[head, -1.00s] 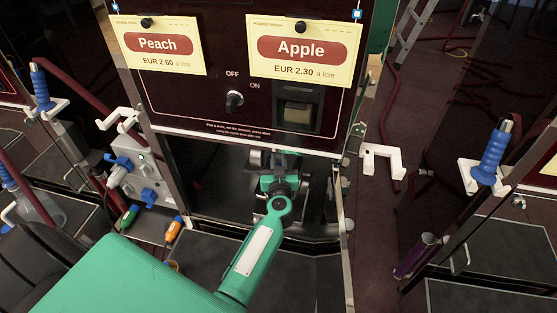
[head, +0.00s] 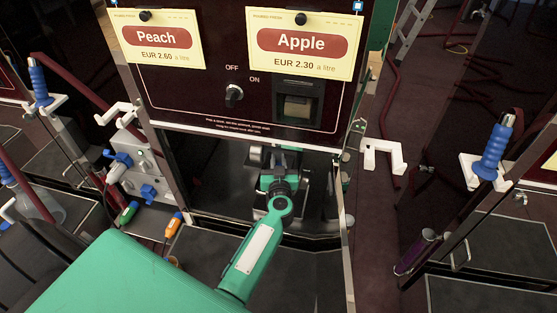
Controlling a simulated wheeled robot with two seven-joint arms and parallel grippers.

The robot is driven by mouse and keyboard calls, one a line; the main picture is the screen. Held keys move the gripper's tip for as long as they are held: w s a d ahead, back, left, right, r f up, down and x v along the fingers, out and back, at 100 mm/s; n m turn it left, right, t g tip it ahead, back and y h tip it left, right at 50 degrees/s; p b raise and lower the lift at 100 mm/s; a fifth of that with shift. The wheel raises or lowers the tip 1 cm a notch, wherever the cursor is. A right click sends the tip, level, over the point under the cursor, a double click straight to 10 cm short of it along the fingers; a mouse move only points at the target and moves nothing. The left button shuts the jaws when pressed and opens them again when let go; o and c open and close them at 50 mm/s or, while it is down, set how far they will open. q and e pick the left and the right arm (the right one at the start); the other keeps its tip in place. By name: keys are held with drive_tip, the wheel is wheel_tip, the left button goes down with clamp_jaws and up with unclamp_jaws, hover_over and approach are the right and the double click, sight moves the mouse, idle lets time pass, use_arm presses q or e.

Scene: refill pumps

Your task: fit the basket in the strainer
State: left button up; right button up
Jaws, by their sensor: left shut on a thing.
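My left gripper (head: 280,160) reaches into the dark opening under the front panel of the pump cabinet (head: 205,115). Its green wrist hides most of the jaws. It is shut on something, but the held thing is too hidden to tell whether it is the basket. Grey metal parts (head: 318,165) show around the gripper inside the opening; I cannot tell which of them is the strainer. My right gripper is not in view.
Peach (head: 157,37) and Apple (head: 303,42) price cards hang above. White hooks (head: 383,156) stick out beside the cabinet. Grey valves with blue handles (head: 140,165) and orange (head: 173,225) and green (head: 129,212) grips sit at the left. A dark floor tray (head: 200,252) lies below.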

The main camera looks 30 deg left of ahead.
use_arm(q)
drive_tip(key=shift+f+b, duration=0.9)
drive_tip(key=shift+f, duration=0.9)
drive_tip(key=o, duration=0.8)
drive_tip(key=p+v, duration=0.2)
drive_tip(key=v, duration=1.1)
drive_tip(key=shift+s+d+p, duration=0.25)
drive_tip(key=shift+s+p, duration=0.05)
drive_tip(key=shift+p, duration=0.05)
